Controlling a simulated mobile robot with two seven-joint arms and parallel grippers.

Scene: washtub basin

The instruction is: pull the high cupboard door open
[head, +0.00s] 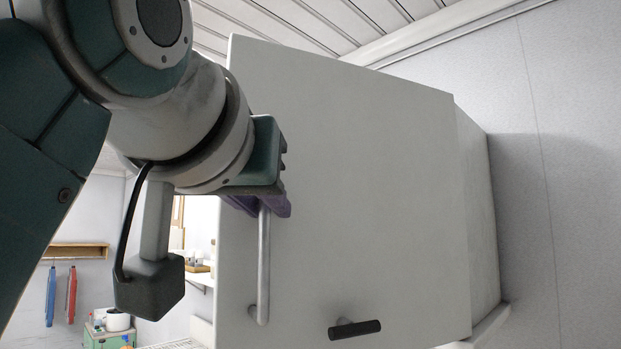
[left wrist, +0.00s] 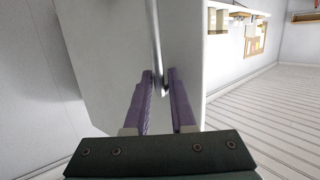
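The high cupboard's door (head: 370,190) is a large plain white panel filling the middle of the head view, with a slim grey bar handle (head: 264,265) near its left edge. My left gripper (head: 268,206) is at the upper part of this bar. The fingertips are partly hidden in the head view. The door looks closed against the cupboard's side (head: 480,210). My right gripper is not in view.
A short black handle (head: 355,329) sticks out low on the white front. A grey wall (head: 560,170) stands to the right, under a slatted ceiling (head: 290,18). At far left are a wooden rack (head: 76,251) and a green cabinet (head: 108,338).

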